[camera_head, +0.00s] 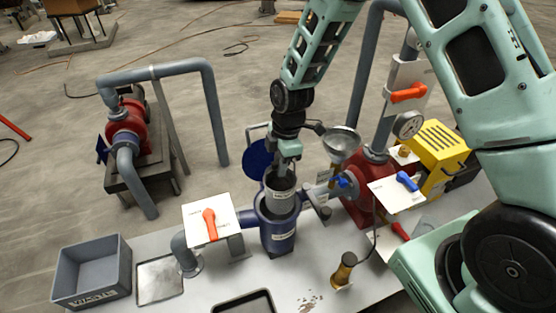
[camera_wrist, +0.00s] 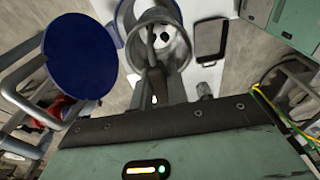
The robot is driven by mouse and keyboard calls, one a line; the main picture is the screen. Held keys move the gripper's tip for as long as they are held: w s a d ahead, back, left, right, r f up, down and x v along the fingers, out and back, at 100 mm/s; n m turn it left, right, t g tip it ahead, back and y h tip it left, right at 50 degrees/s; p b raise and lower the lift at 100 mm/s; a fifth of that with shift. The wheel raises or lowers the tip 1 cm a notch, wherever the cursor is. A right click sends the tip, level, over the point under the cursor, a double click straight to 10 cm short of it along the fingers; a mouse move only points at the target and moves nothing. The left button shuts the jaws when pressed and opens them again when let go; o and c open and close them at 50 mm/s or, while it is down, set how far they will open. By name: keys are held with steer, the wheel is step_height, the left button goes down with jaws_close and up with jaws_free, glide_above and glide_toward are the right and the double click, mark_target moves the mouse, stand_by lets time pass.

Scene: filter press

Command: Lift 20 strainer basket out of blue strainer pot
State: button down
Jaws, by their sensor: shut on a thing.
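The strainer basket (camera_head: 281,197) is a grey metal cylinder with a pale label. It stands upright, partly above the rim of the blue strainer pot (camera_head: 277,238), its lower part hidden inside. My gripper (camera_head: 285,168) is directly above the basket, shut on its handle; the grip itself is small and partly hidden in the head view. In the wrist view, my gripper (camera_wrist: 154,82) reaches to the basket (camera_wrist: 178,48), whose open top shows a dark spot inside. The blue round lid (camera_head: 258,158) is swung open behind the pot; it also fills the upper left of the wrist view (camera_wrist: 84,56).
A grey crate (camera_head: 92,270) labelled WASTE and a shallow tray (camera_head: 160,279) stand left on the bench. A white plate with an orange handle (camera_head: 210,222) flanks the pot. Right are a funnel (camera_head: 341,142), a blue-handled valve (camera_head: 407,181) and a brass-topped tool (camera_head: 344,268).

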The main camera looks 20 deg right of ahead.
steer(key=s, duration=0.6)
steer(key=shift+s+r, duration=0.4)
steer(key=shift+s, duration=0.1)
